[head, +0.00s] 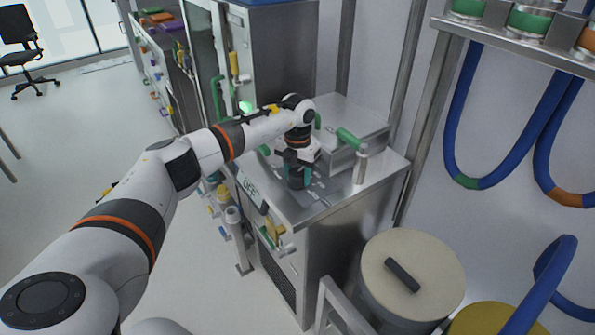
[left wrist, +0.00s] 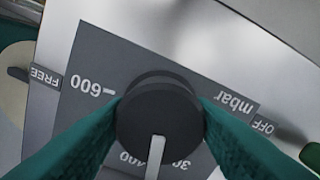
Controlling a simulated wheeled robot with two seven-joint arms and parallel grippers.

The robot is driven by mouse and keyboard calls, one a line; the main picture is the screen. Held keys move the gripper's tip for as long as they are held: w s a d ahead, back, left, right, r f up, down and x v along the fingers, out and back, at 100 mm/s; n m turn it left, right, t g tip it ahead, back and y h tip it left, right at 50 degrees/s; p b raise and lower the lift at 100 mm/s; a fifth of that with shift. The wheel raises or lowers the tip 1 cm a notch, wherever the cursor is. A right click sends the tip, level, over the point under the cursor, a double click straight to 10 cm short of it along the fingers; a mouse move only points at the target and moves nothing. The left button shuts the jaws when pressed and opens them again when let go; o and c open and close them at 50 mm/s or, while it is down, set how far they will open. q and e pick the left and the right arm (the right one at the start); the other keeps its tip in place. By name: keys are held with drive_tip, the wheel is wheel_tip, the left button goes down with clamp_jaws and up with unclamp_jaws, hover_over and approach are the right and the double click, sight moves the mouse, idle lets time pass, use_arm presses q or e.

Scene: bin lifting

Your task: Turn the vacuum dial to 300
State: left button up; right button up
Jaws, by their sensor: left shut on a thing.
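The vacuum dial (left wrist: 160,112) is a round black knob on a dark grey scale plate (left wrist: 90,120) in the left wrist view. Its white pointer (left wrist: 155,152) points toward the bottom of the picture, between the printed marks 400 and 300. The 300 mark is partly hidden. My left gripper (left wrist: 160,120) has its teal fingers on both sides of the dial and is shut on it. In the head view my left gripper (head: 298,178) reaches straight down to the top of the steel cabinet, and its fingers hide most of the dial. My right gripper is not in view.
The steel cabinet (head: 340,222) has a raised metal box (head: 352,125) and green-handled valve (head: 348,139) behind the gripper. FREE and OFF labels flank the scale plate. A lidded drum (head: 425,265) stands at the right front. Blue hoses (head: 455,120) hang at the right. Open floor lies left.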

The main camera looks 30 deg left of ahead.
sight(298, 172)
use_arm(q)
drive_tip(key=n+p, duration=0.1)
drive_tip(key=n, duration=0.3)
drive_tip(key=shift+r+n, duration=0.1)
drive_tip(key=shift+n, duration=0.3)
drive_tip(key=shift+p, duration=0.3)
drive_tip(key=o, duration=1)
wheel_tip(298, 172, up, 12)
drive_tip(key=shift+f+b, duration=0.1)
drive_tip(key=shift+b, duration=0.95)
